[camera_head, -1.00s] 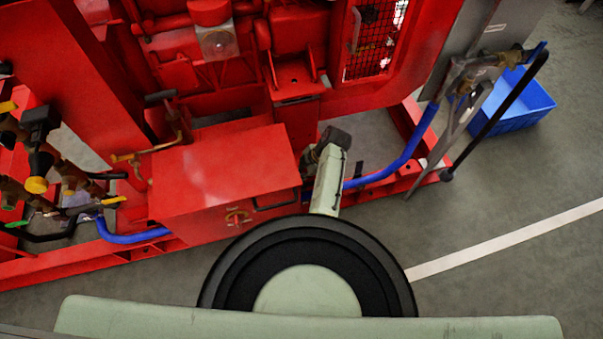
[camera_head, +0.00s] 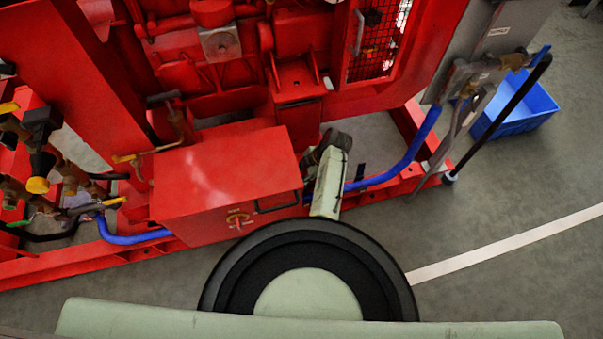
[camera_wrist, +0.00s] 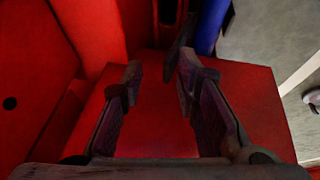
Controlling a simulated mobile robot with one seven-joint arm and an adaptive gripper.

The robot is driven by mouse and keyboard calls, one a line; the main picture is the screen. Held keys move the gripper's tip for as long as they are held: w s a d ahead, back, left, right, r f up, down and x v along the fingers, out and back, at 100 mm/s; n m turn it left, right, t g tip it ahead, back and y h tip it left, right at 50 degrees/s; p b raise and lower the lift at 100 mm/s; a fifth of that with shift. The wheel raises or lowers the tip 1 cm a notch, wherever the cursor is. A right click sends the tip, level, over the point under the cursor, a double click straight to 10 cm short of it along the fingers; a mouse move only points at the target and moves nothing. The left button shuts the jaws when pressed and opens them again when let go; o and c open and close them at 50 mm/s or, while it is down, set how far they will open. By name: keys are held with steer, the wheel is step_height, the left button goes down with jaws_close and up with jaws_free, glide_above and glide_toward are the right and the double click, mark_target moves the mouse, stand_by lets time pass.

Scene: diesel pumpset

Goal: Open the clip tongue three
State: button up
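I cannot pick out clip tongue three for certain in either view. In the wrist view, my gripper (camera_wrist: 160,77) has its two dark fingers spread, with a gap between the tips. A red surface lies below and between them. A slim dark piece (camera_wrist: 180,40) rises close to the right fingertip; I cannot tell whether it touches or what it is. A dark upright part (camera_wrist: 168,12) stands beyond, at the top. In the head view my arm reaches towards the red machine (camera_head: 215,185); the gripper itself cannot be made out there.
A blue hose (camera_head: 410,150) runs along the frame right of my arm; a blue pipe (camera_wrist: 210,25) shows in the wrist view. A black-handled lever (camera_head: 505,110) leans at right near a blue crate (camera_head: 530,110). Brass valves (camera_head: 40,165) stand at left. Grey floor is free at right.

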steer(key=v, duration=1.2)
